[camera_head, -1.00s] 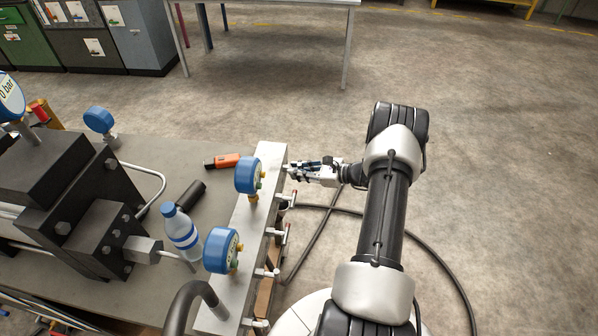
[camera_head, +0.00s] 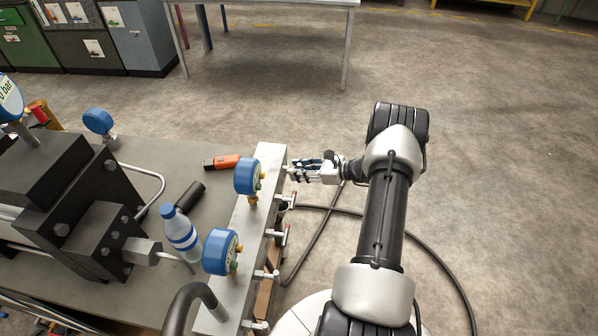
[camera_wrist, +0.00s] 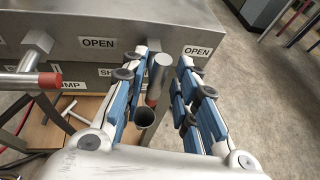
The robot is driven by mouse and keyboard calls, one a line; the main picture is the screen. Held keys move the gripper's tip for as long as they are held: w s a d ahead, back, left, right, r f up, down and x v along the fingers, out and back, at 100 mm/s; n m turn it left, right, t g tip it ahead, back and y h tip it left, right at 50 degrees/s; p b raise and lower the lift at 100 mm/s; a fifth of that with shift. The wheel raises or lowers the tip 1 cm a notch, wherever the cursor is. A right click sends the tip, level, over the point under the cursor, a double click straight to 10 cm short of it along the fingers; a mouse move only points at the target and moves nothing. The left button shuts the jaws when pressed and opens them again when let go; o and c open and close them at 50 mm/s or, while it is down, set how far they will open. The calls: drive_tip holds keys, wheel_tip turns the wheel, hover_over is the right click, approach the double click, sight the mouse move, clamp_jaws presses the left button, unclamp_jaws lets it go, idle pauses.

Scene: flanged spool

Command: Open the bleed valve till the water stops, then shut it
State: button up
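My gripper (camera_head: 296,171) is at the right side of the pale metal manifold block (camera_head: 262,160), by its far end. In the wrist view its two blue-padded fingers (camera_wrist: 170,62) stand apart, pointing at the block's face. A dark open tube end (camera_wrist: 146,116) shows below the handle. Labels reading OPEN (camera_wrist: 98,43) are on the face; a lower label is partly hidden. No water flow can be made out.
Another red-tipped valve handle (camera_wrist: 30,80) sticks out at left in the wrist view. Blue gauges (camera_head: 248,175) stand on the block. A water bottle (camera_head: 181,232) and an orange-black tool (camera_head: 222,162) are on the bench. A dark hose (camera_head: 445,265) lies on the floor.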

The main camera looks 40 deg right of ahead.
drive_tip(key=shift+o, duration=0.4)
drive_tip(key=shift+a+f, duration=0.1)
drive_tip(key=v, duration=1.2)
